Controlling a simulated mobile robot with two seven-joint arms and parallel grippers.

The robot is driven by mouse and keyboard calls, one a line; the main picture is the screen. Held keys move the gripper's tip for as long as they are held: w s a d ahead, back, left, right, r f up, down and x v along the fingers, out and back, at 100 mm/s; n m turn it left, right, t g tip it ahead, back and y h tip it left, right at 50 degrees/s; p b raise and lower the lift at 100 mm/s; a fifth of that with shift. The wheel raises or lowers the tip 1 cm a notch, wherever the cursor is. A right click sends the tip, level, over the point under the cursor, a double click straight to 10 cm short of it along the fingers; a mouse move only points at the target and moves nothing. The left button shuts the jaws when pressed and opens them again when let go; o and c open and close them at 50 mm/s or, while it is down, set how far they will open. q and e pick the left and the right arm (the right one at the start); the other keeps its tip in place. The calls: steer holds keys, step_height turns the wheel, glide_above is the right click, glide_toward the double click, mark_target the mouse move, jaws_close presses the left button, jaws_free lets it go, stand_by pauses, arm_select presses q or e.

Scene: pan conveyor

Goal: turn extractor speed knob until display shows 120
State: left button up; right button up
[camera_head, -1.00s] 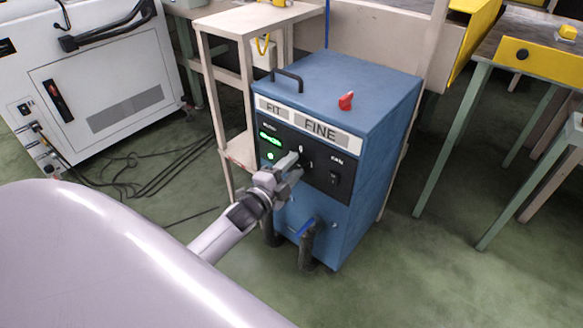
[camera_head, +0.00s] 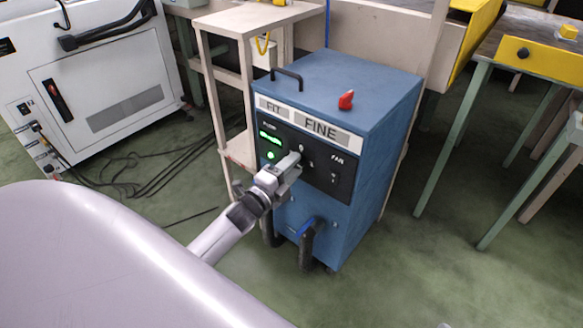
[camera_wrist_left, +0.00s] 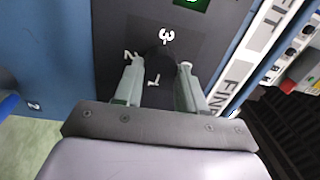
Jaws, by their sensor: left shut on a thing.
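The blue extractor (camera_head: 345,110) has a dark control panel on its front. A small green-lit display (camera_head: 270,138) is at the panel's upper left, with its digits too small to read; a green-lit edge of it shows at the top of the left wrist view (camera_wrist_left: 193,3). My left gripper (camera_head: 292,162) is at the panel, below and right of the display. In the left wrist view, its two fingers stand on either side of the dark round speed knob (camera_wrist_left: 160,66) and are shut on it. White scale marks show around the knob. My right gripper is not in view.
A red object (camera_head: 346,100) and a black handle (camera_head: 287,78) are on the extractor's top. A black hose (camera_head: 307,245) comes from its lower front. A beige stand (camera_head: 240,25) is at its left, a white machine (camera_head: 90,80) farther left, with cables on the floor.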

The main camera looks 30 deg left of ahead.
arm_select(q)
steer(key=o, duration=0.9)
steer(key=shift+o, duration=0.8)
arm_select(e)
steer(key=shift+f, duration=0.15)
arm_select(q)
steer(key=s+p, duration=0.2)
steer(key=s, duration=0.5)
steer(key=shift+a+f, duration=0.15)
steer(key=shift+f, duration=0.05)
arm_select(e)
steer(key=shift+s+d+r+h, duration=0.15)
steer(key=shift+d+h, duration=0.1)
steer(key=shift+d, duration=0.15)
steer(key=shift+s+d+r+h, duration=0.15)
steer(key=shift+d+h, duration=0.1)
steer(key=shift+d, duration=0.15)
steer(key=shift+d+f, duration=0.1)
